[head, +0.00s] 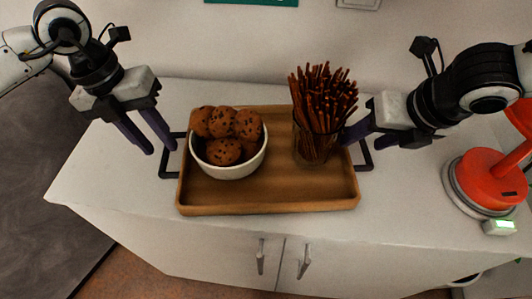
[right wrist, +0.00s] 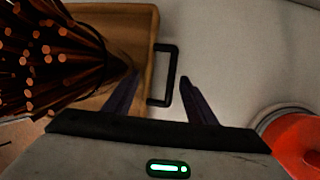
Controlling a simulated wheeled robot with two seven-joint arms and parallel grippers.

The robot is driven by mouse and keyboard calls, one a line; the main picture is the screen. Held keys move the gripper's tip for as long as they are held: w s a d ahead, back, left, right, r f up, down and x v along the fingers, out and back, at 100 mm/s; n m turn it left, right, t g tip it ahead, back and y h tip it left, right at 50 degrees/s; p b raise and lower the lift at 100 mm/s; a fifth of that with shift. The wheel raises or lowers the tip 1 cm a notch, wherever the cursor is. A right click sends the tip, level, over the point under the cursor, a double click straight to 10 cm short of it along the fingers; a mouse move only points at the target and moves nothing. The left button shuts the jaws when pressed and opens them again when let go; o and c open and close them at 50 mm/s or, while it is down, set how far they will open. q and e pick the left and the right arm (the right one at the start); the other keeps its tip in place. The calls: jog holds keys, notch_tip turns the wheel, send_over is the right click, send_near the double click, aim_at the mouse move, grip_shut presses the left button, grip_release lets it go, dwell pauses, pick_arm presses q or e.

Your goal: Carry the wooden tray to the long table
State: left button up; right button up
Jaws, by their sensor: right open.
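The wooden tray (head: 280,192) lies flat on the white cabinet top, with a black handle at each end. It bears a white bowl (head: 229,168) of chocolate-chip cookies and a glass of pretzel sticks (head: 318,110). My left gripper (head: 161,150) is open and empty, its fingertips close to the left handle (head: 163,168). My right gripper (head: 350,140) is at the right handle (head: 368,160). In the right wrist view its open fingers (right wrist: 158,78) appear on either side of the handle (right wrist: 172,75); I cannot tell whether they touch it.
A red lamp-like object (head: 487,178) on a round grey base stands at the right of the cabinet top, near my right arm. The wall is close behind. The cabinet top in front of the tray is a narrow clear strip (head: 270,228).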

pick_arm(q)
jog(key=shift+d+f, duration=0.15)
jog(key=shift+f, duration=0.6)
jog(key=shift+d+f, duration=0.15)
jog(key=shift+f, duration=0.55)
pick_arm(e)
jog(key=shift+x, duration=1.45)
pick_arm(q)
grip_shut()
pick_arm(e)
jog(key=c, duration=1.2)
pick_arm(q)
jog(key=shift+r, duration=0.15)
pick_arm(e)
jog(key=shift+r, duration=0.1)
